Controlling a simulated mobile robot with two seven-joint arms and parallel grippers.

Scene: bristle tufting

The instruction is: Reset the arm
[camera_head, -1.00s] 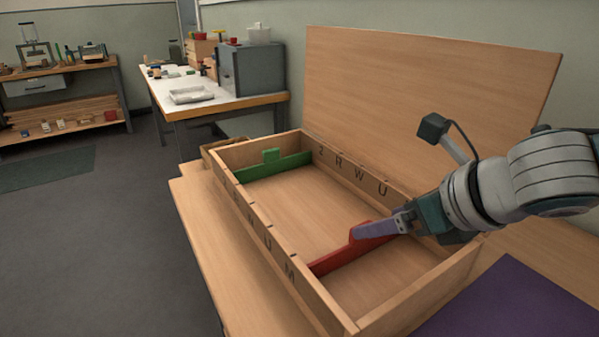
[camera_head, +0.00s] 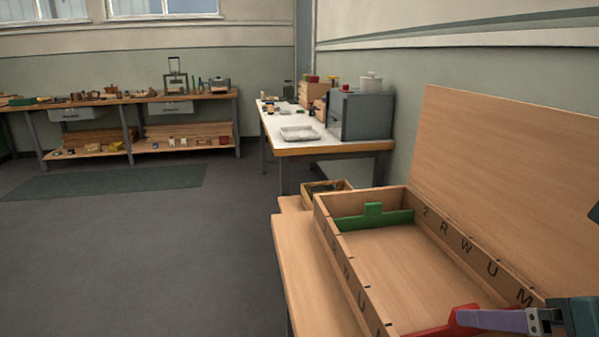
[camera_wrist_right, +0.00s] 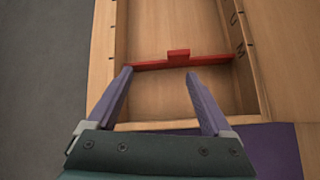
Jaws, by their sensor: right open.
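My right gripper (camera_head: 466,319) shows at the lower right of the head view, over the near part of an open wooden box (camera_head: 334,250). In the right wrist view its two purple fingers (camera_wrist_right: 159,75) are spread apart with nothing between them. A red divider (camera_wrist_right: 205,60) with a raised tab lies across the box just beyond the fingertips. It also shows in the head view (camera_head: 436,330), partly cut off by the lower edge. A green divider (camera_head: 390,220) with a tab stands across the far end of the box. My left gripper is not in view.
A tall wooden board (camera_head: 500,170) stands along the box's right side. A white-topped table (camera_head: 300,146) with a grey cabinet (camera_head: 362,115) stands behind. A workbench (camera_head: 100,102) lines the far wall. A purple mat (camera_wrist_right: 272,150) lies beside the box.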

